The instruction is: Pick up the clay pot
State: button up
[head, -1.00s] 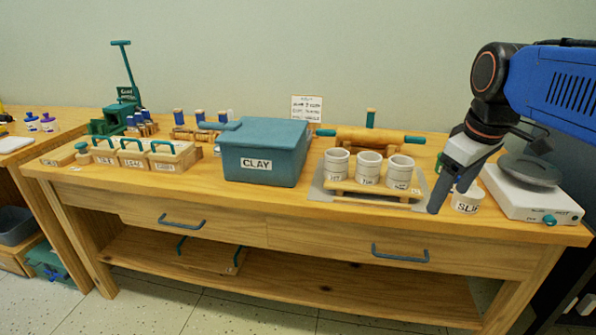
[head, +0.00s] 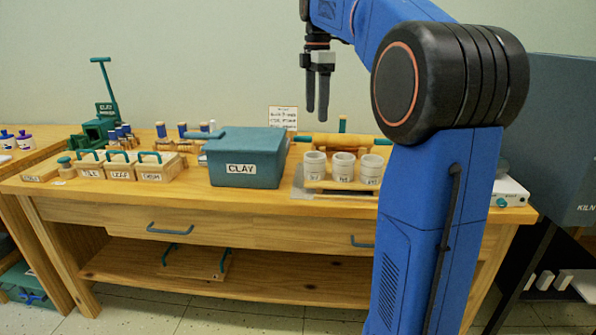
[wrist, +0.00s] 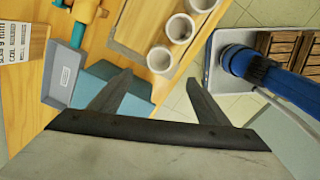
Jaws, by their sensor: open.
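Three pale cup-like clay pots (head: 343,167) stand upright in a row on a low wooden rack (head: 326,186), with small labels on the front. Which one the task means I cannot tell. In the wrist view the pots show open rims, the nearest one (wrist: 160,58) just beyond the fingertips. My gripper (head: 317,112) is open and empty, pointing down, well above the table and apart from the pots. In the wrist view my gripper (wrist: 160,76) has its fingers spread with nothing between them. My arm hides the table right of the pots.
A blue box (head: 262,158) labelled CLAY stands left of the pots. A rolling pin (head: 335,141) and a small sign (head: 283,117) are behind. Labelled wooden boxes (head: 119,169) are further left. A white device (head: 511,190) sits at the right table end.

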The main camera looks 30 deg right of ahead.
aim_at(315, 162)
notch_tip(315, 162, down, 17)
jog(key=shift+f, duration=0.15)
jog(key=c, duration=1.2)
